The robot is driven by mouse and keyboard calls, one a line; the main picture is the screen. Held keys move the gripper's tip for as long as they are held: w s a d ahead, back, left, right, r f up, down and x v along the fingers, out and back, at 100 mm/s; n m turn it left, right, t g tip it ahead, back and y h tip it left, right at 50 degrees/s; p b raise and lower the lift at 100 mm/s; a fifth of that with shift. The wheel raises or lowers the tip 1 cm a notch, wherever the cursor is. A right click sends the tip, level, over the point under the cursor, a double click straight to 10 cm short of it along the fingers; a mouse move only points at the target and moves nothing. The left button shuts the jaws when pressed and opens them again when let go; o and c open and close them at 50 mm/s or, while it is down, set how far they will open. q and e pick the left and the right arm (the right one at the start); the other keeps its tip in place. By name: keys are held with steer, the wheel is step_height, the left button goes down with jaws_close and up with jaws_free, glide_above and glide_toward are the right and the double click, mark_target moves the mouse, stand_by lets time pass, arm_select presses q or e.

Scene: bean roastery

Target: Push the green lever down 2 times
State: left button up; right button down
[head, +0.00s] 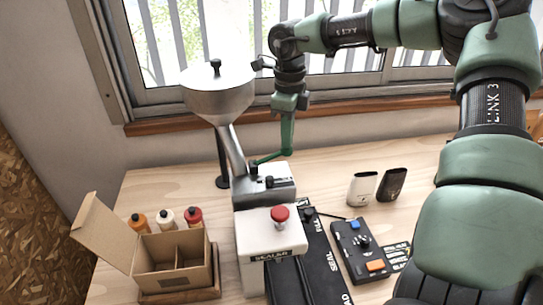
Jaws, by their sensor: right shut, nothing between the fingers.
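The green lever (268,158) is on the sealing machine (272,236) in the middle of the table. It runs from a dark pivot on the machine's top to the right, rising slightly. My right gripper (287,149) points down at the lever's outer end, with its fingers shut and empty. Its tip overlaps the lever end in the picture; I cannot tell whether they touch. My left gripper is not in view.
A metal funnel (218,92) stands behind the machine, and a red button (280,214) is on its front. An open cardboard box (174,262) and several bottles are left. A control box (361,250) and two small containers (362,188) are right. The window is behind.

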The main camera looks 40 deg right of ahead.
steer(key=shift+f+b, duration=1.35)
steer(key=shift+f, duration=0.3)
steer(key=shift+r, duration=0.2)
steer(key=shift+r+p, duration=1.6)
steer(key=shift+r, duration=1.35)
